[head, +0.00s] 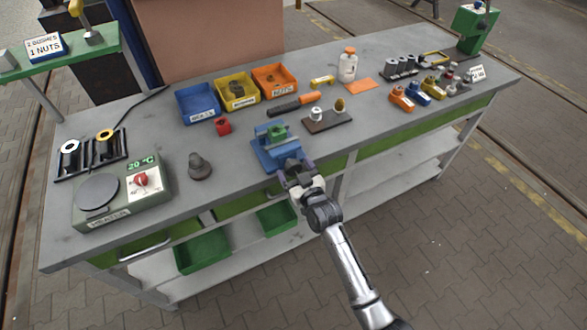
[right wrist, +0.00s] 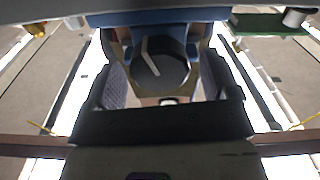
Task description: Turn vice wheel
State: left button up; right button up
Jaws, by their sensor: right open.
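The blue vice (head: 268,157) stands at the front edge of the grey workbench, with a green piece (head: 277,133) at its top. My right gripper (head: 293,170) is at the front of the vice, its arm reaching up from the bottom right. In the right wrist view, the dark round vice wheel (right wrist: 160,70) with a pale line on its face lies between the two fingers. The fingers of the right gripper (right wrist: 163,82) are open, one on each side of the wheel; I cannot tell whether they touch it. My left gripper is not in view.
Blue, yellow and orange bins (head: 272,80) stand at the back of the workbench (head: 235,150). A heater (head: 122,200) and a grey cone-shaped part (head: 200,168) are to the left. A dark tray (head: 328,122) lies right of the vice. Green bins (head: 203,250) sit below.

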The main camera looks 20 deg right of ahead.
jog(key=shift+w, duration=0.6)
jog(key=shift+c, duration=1.3)
jog(key=c, duration=0.7)
jog(key=shift+o, duration=0.2)
jog(key=shift+r+m+p, duration=0.15)
jog(key=shift+m+p, duration=0.65)
jog(key=shift+m, duration=0.1)
jog(key=m+p, duration=0.1)
jog(key=m, duration=0.1)
jog(key=shift+m+p, duration=0.3)
jog(key=m+p, duration=0.1)
jog(key=m, duration=0.3)
jog(key=shift+d+f+m+p, duration=0.1)
jog(key=shift+m+p, duration=0.1)
jog(key=shift+m, duration=0.6)
jog(key=shift+f+m+p, duration=0.1)
jog(key=shift+m+p, duration=0.05)
jog(key=shift+m, duration=0.65)
